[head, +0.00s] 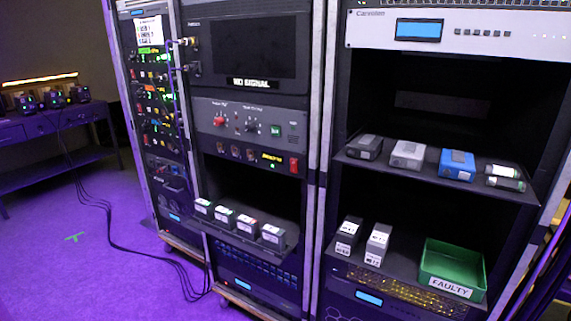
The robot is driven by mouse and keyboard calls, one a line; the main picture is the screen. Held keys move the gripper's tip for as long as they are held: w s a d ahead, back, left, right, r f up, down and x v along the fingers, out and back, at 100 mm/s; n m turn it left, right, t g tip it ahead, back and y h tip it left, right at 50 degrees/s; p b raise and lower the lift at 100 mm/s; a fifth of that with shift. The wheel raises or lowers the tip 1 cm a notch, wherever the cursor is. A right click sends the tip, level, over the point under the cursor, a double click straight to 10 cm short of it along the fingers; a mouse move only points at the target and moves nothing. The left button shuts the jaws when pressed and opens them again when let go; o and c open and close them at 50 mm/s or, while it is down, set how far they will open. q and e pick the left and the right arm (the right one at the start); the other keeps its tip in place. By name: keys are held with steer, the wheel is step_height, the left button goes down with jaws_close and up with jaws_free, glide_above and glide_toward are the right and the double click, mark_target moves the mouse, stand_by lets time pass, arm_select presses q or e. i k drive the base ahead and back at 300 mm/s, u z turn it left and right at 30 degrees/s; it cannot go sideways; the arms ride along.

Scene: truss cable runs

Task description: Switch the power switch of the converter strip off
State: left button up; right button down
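In the middle rack, a narrow dark strip (222,148) sits below the grey control panel. It carries several small dark-red parts, a small lit yellow display (272,157) and a red rocker switch (294,165) at its right end. It looks like the converter strip, but I cannot read a name on it. The switch's position is too small to tell. Neither of my grippers is in view.
The grey panel (207,116) above has a red knob and a green button (275,131). Below, a shelf (272,248) holds several small boxes. The right rack has two shelves with boxes and a green FAULTY bin (452,262). Black cables (110,235) lie on the purple floor at left.

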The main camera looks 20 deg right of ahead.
mark_target(294, 163)
steer(key=u, duration=0.15)
steer(key=i, duration=1.1)
steer(key=z, duration=0.05)
